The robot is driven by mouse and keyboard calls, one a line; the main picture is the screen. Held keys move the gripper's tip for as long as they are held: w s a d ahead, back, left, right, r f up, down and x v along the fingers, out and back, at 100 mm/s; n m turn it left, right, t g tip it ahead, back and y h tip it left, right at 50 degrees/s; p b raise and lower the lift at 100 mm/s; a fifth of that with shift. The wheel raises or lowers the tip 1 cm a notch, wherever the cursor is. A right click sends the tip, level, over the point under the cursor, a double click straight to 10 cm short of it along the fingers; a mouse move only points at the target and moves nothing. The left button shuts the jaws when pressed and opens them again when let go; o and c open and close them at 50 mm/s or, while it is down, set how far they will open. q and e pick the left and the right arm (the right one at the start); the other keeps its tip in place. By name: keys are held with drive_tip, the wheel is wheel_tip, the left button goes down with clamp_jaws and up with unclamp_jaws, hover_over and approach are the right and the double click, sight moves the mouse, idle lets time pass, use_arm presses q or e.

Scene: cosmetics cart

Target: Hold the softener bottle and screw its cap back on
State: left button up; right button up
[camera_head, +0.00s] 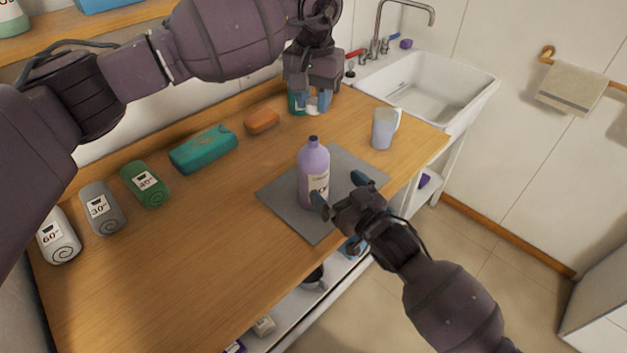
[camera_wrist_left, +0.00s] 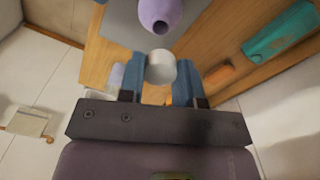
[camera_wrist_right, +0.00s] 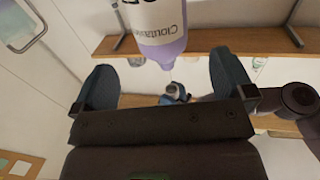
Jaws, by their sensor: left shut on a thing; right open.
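The lilac softener bottle (camera_head: 313,175) stands upright and uncapped on the grey mat (camera_head: 280,203). Its open dark mouth shows in the left wrist view (camera_wrist_left: 160,14). My left gripper (camera_head: 318,100) is raised behind and above the bottle. In the left wrist view it is shut on the pale round cap (camera_wrist_left: 161,67), apart from the bottle's neck. My right gripper (camera_head: 341,191) is open low at the bottle's near right side.
A light cup (camera_head: 384,128) stands right of the mat, before the white sink (camera_head: 435,90). A teal pack (camera_head: 203,149), an orange soap-like block (camera_head: 262,121) and rolled towels (camera_head: 145,184) line the wooden counter's back and left. The counter's front left is clear.

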sight(314, 165)
drive_tip(key=x, duration=0.9)
drive_tip(key=shift+a, duration=0.1)
drive_tip(key=c, duration=1.3)
use_arm(q)
drive_tip(key=shift+f, duration=2.5)
drive_tip(key=shift+f, duration=0.1)
drive_tip(key=shift+f, duration=0.8)
drive_tip(key=shift+f, duration=0.55)
